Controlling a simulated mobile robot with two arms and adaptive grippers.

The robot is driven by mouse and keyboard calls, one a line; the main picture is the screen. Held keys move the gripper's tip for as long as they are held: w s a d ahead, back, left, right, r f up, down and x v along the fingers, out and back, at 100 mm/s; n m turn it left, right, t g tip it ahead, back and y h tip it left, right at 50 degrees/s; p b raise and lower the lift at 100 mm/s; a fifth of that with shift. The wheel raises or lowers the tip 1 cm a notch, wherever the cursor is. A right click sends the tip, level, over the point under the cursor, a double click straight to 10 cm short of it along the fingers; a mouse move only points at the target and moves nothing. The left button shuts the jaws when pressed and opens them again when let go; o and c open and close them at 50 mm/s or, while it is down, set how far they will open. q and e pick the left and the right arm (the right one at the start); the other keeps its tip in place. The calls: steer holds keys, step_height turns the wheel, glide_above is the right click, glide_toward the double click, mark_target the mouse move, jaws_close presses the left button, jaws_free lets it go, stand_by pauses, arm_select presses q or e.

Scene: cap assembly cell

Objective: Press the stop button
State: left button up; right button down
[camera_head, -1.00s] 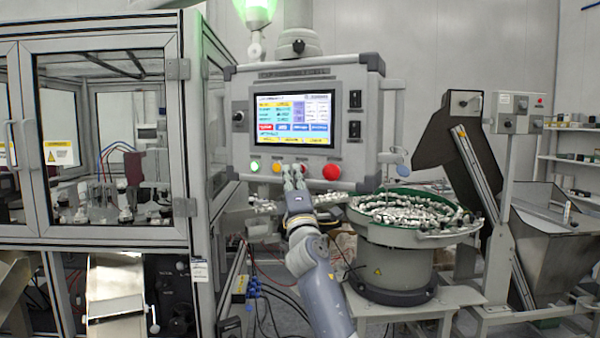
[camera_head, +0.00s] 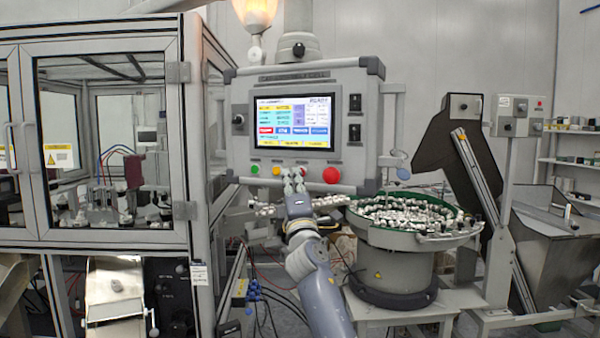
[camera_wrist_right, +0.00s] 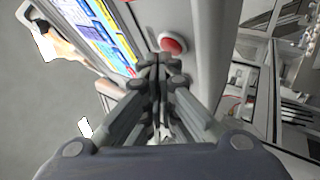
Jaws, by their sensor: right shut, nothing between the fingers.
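The control panel (camera_head: 238,156) stands in the middle of the head view with a row of buttons under its screen. A green button (camera_head: 254,168) and a yellow button (camera_head: 277,171) are at the left, and a large red button (camera_head: 331,175) is at the right. A small red button (camera_head: 302,170) between them is partly hidden by my right gripper (camera_head: 293,178). That gripper is shut and empty, its fingertips just in front of the row; contact cannot be told. In the right wrist view, a red button (camera_wrist_right: 172,44) shows just beyond the fingertips. My left gripper is out of view.
A glass-walled machine cabinet (camera_head: 197,130) stands to the left. A bowl feeder (camera_head: 395,265) full of small parts stands to the right, with a hopper (camera_head: 545,240) beyond it. The signal lamp (camera_head: 256,14) above the panel glows orange.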

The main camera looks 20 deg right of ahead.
steer(key=shift+s+a, duration=0.1)
steer(key=shift+s, duration=0.05)
steer(key=s+a+p, duration=0.3)
steer(key=s+a, duration=0.1)
steer(key=shift+s, duration=0.2)
stand_by(0.4)
stand_by(0.6)
